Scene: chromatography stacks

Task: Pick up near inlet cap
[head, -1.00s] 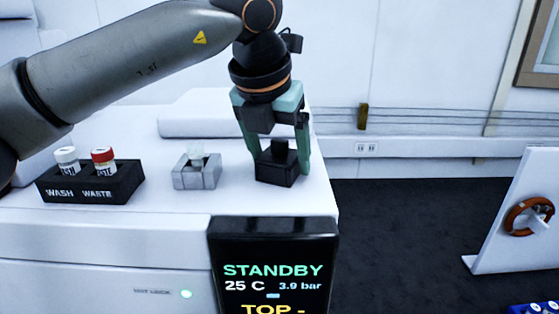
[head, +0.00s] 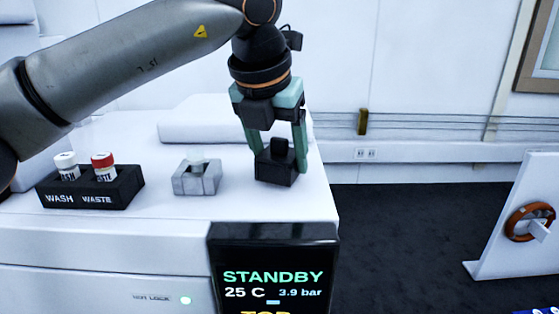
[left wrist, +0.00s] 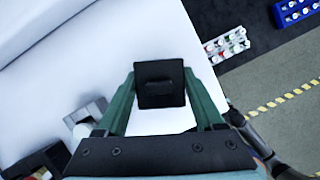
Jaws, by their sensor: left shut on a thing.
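The inlet cap appears to be the black square block with a small raised knob (head: 274,172), at the right end of the white instrument top. My left gripper (head: 280,163) comes down from above with its green fingers on either side of the block, shut on it. In the left wrist view the cap (left wrist: 160,87) sits between the fingertips, its knob toward the camera. My right gripper is not in view.
A grey block (head: 196,183) with a pale piece on top stands left of the cap. A black WASH/WASTE rack (head: 90,190) holds two vials further left. A STANDBY display (head: 272,285) stands at the instrument's front edge. Dark floor (head: 410,220) lies to the right.

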